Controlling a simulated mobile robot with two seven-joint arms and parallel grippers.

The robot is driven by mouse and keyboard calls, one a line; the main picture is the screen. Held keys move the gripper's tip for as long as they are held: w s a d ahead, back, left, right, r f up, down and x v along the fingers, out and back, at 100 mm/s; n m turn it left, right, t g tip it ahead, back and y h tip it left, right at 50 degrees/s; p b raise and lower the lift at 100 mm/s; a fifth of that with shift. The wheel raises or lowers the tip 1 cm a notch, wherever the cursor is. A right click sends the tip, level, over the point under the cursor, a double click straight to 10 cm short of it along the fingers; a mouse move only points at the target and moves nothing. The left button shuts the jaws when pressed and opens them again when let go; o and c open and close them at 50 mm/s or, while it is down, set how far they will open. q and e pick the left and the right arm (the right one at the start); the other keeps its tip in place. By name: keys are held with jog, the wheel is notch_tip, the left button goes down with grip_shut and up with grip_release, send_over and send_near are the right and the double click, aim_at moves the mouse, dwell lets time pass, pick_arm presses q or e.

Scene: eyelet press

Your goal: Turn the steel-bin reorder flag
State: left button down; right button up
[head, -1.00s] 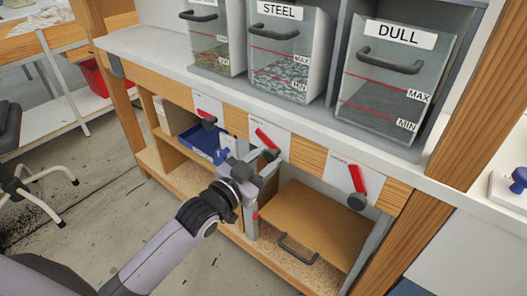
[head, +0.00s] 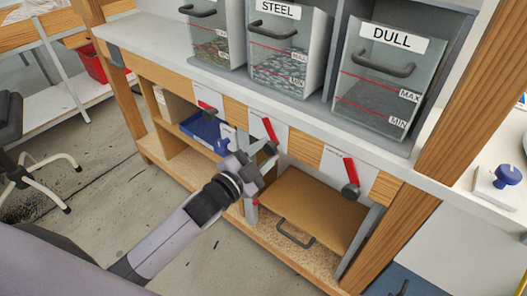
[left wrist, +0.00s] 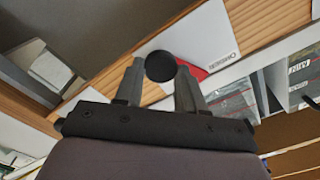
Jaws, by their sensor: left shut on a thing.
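The steel bin (head: 285,58) stands on the bench, labelled STEEL. Below it, a white card on the wooden rail carries the red steel-bin reorder flag (head: 269,129), tilted with its upper end to the left. My left gripper (head: 268,152) is at the flag's lower end, shut on its dark round knob. In the left wrist view the knob (left wrist: 160,66) sits between the two fingertips, and part of the red flag (left wrist: 196,72) shows behind a finger. My right gripper is not in view.
The dull bin (head: 380,75) stands to the right, with its own red flag (head: 350,170) below. Another red flag (head: 207,106) is to the left. A blue bin (head: 205,130) and a brown panel with a handle (head: 296,233) are under the bench.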

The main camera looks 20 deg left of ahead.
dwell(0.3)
pick_arm(q)
jog(key=c, duration=0.7)
grip_release()
jog(key=shift+o, duration=0.2)
jog(key=v, duration=0.7)
jog(key=shift+p, duration=0.3)
